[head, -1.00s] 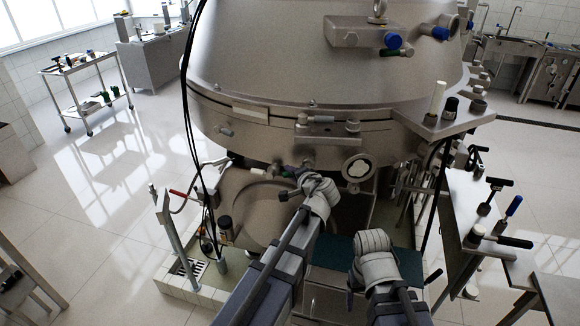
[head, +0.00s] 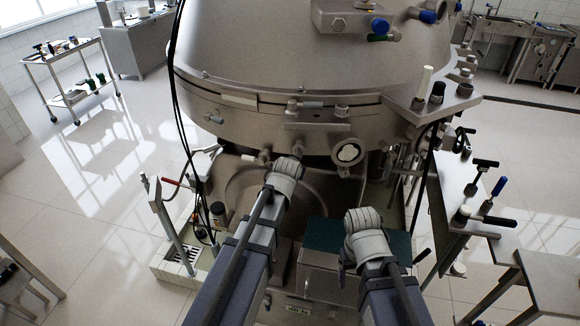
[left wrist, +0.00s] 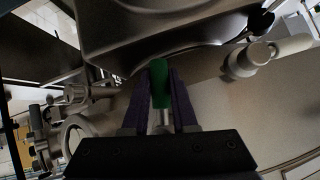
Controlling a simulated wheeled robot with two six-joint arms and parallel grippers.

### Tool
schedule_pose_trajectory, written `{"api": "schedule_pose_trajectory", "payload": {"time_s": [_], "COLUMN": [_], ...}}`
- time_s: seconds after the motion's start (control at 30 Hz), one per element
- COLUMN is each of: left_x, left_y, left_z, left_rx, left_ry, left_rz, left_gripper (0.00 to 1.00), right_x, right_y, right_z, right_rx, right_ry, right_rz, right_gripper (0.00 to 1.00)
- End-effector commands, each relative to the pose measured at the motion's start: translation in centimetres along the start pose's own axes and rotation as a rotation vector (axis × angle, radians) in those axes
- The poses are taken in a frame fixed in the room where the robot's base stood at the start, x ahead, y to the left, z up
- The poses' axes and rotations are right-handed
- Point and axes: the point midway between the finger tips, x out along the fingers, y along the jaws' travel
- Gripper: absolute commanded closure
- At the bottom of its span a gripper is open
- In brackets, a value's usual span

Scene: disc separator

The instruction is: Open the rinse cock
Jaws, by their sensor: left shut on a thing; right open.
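In the left wrist view, the green handle (left wrist: 160,84) stands between the dark purple fingers of my left gripper (left wrist: 158,100), which is shut on it. A short metal stem shows below the handle. I take this to be the rinse cock's handle; its valve body is not clear. In the head view my left wrist covers the handle and fingers, at the underside of the big steel separator (head: 300,60). My right gripper (head: 343,272) hangs below its wrist, open and apart from the separator, with its fingers mostly hidden.
A round gauge (head: 348,153) and pipe fittings sit right of my left wrist. Black cables (head: 172,90) hang at the left. A steel bench with tools (head: 470,215) stands at the right, and a drain stand (head: 170,225) at the left.

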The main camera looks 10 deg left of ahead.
Motion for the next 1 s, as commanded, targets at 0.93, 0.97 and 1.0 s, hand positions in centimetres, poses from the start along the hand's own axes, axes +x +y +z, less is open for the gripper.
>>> {"api": "schedule_pose_trajectory", "payload": {"time_s": [0.93, 0.97, 1.0], "left_x": [0.0, 0.0, 0.0], "left_y": [1.4, 1.4, 1.4], "left_z": [-0.2, -0.2, -0.2], "left_rx": [-0.191, -0.191, -0.191], "left_ry": [0.04, 0.04, 0.04], "left_rz": [0.145, 0.145, 0.145], "left_gripper": [1.0, 1.0, 1.0], "right_x": [0.5, 0.5, 0.5], "right_y": [-0.1, -0.1, -0.1], "right_z": [0.0, 0.0, 0.0], "right_rx": [0.0, 0.0, 0.0], "right_ry": [0.0, 0.0, 0.0], "right_rz": [0.0, 0.0, 0.0], "right_gripper": [0.22, 0.22, 0.22]}}
